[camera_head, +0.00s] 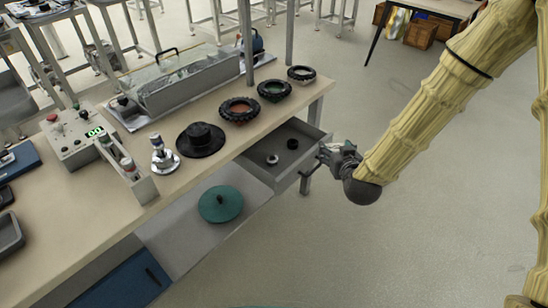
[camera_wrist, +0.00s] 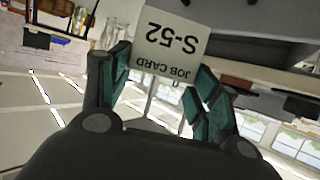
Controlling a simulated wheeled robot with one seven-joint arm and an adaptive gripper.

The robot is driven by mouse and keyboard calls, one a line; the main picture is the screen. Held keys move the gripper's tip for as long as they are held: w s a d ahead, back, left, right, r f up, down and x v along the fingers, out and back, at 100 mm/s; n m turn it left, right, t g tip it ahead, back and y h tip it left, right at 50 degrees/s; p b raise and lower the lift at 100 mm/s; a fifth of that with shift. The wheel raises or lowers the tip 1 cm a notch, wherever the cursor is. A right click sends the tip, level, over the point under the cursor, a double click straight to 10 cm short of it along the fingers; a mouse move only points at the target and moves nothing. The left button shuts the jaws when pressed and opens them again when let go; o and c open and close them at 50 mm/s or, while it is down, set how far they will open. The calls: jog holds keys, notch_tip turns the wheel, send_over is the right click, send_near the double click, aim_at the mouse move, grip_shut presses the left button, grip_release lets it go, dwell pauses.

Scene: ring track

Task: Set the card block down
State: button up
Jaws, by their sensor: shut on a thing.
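The card block (camera_wrist: 175,45) is a pale block that reads "JOB CARD S-52" upside down in the wrist view. My gripper (camera_wrist: 155,90) is shut on it, with a teal-padded finger on each side. In the head view my gripper (camera_head: 326,153) is at the right end of the bench, beside the front of the open grey drawer (camera_head: 262,172). The card block is too small there to make out clearly. I cannot tell whether it touches anything besides the fingers.
The open drawer holds a ring (camera_head: 272,159) and a dark round part (camera_head: 292,143). Several tyres, including a rust-centred one (camera_head: 239,110), a black hub (camera_head: 200,139) and a control box (camera_head: 77,136) stand on the bench (camera_head: 165,196). Floor at right is clear.

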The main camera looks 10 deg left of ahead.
jog(key=w+a+r+n+g+y+b, duration=0.2)
jog(key=w+a+r+n+y+b, duration=0.15)
jog(key=w+a+b, duration=0.6)
jog(key=shift+n+y, duration=0.35)
jog(key=shift+y, duration=0.2)
jog(key=f, duration=0.3)
jog(key=s+a+f, duration=0.1)
jog(key=f, duration=0.6)
jog(key=shift+s+a, duration=0.15)
jog(key=shift+a, duration=0.1)
jog(key=shift+b, duration=0.3)
jog(key=shift+f, duration=0.35)
jog(key=shift+s+f, duration=0.15)
